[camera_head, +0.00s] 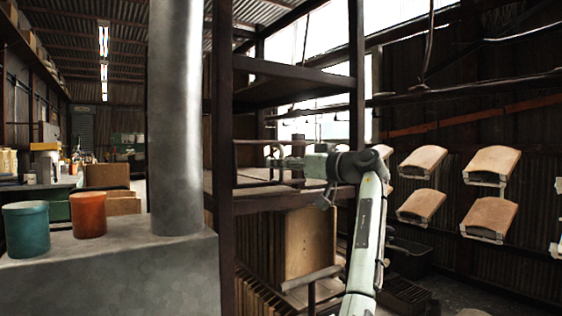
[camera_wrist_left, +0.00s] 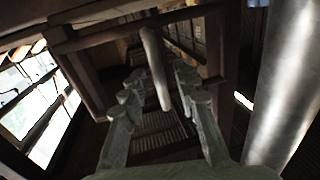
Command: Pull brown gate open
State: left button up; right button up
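A brown tubular rail (camera_head: 258,142) with a rounded corner, which looks like the gate, stands between the dark posts in the middle of the head view. My left gripper (camera_head: 284,160) is at its right end, with the arm coming up from the lower right. In the left wrist view my left gripper (camera_wrist_left: 157,75) is open, its two fingers well apart. A brown round bar (camera_wrist_left: 154,62) runs between the fingers, with gaps on both sides. I cannot tell how deep it lies between them. My right gripper is not in view.
A dark steel rack post (camera_head: 218,150) stands left of the gripper. A thick metal pipe (camera_head: 176,120) rises from a grey block with a teal bucket (camera_head: 26,229) and an orange bucket (camera_head: 88,214). Wooden seat-like panels (camera_head: 423,160) hang at right.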

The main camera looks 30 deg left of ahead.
pick_arm(q)
jog(key=shift+w+a, duration=0.1)
jog(key=shift+a, duration=0.2)
grip_shut()
